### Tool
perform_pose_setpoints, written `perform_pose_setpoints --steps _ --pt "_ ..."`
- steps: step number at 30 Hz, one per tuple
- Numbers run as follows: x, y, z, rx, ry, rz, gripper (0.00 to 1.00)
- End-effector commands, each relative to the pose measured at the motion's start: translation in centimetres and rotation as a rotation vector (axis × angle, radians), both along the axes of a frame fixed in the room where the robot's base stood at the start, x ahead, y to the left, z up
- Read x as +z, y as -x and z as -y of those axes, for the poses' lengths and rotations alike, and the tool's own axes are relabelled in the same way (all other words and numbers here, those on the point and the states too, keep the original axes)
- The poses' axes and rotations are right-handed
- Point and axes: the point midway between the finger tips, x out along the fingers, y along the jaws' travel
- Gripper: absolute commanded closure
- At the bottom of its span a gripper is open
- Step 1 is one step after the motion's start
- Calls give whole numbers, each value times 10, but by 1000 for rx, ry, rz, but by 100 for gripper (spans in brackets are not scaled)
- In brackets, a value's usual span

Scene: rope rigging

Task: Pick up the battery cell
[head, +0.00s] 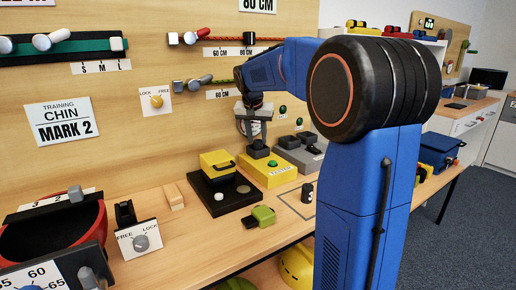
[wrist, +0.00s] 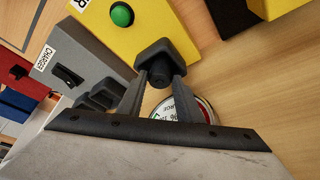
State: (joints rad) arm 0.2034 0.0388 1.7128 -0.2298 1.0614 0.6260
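A dark cylinder, which looks like the battery cell (wrist: 160,76), stands in a dark square socket (wrist: 162,54) on the yellow tester box. The socket also shows in the head view (head: 258,150), below my gripper. My gripper (wrist: 161,80) points down with its two fingers apart, one on each side of the cylinder. It also shows above the tester in the head view (head: 254,136). I see no clear contact between fingers and cylinder. Another small black cylinder (head: 307,192) stands on the table in a marked outline.
The yellow tester (head: 270,169) has a green button (wrist: 122,14). Beside it is the grey charger (wrist: 70,66) with dark sockets. A black tray with a yellow box (head: 217,162) stands left of the tester.

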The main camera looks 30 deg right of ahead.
Motion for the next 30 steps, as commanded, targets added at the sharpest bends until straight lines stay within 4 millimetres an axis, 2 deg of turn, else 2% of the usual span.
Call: perform_pose_setpoints --steps 4,11,15,25,30 --pt "-15 -4 4 0 0 0 68" --pt "-17 -5 5 0 1 1 68" --pt "-17 -5 5 0 0 0 98" --pt "-15 -4 5 0 1 1 100" --pt "-1 -1 5 0 1 1 100"
